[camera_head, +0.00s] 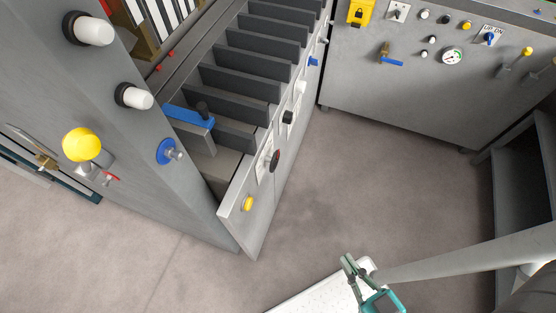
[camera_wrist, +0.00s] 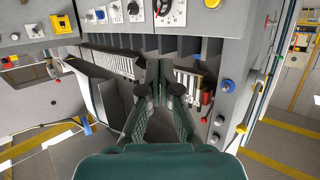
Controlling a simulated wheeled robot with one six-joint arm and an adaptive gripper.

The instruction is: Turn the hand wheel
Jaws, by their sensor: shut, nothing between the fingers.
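A blue disc with a grey knob (camera_head: 167,151) sits on the grey side panel at left in the head view; it may be the hand wheel, but I cannot tell for sure. A dark round control (camera_head: 275,160) on a white plate is on the front of the slotted unit. My gripper (camera_head: 349,264) is over the floor at the lower middle, well to the right of and apart from both. In the wrist view my gripper (camera_wrist: 159,66) has its fingers together, with nothing seen between them, and points at the slotted unit.
A blue bar with a black knob (camera_head: 188,116) lies at the near end of the slots. Yellow (camera_head: 82,145) and white knobs stick out from the left panel. A cabinet (camera_head: 420,90) with a gauge and levers stands at the back. The floor (camera_head: 370,190) between is clear.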

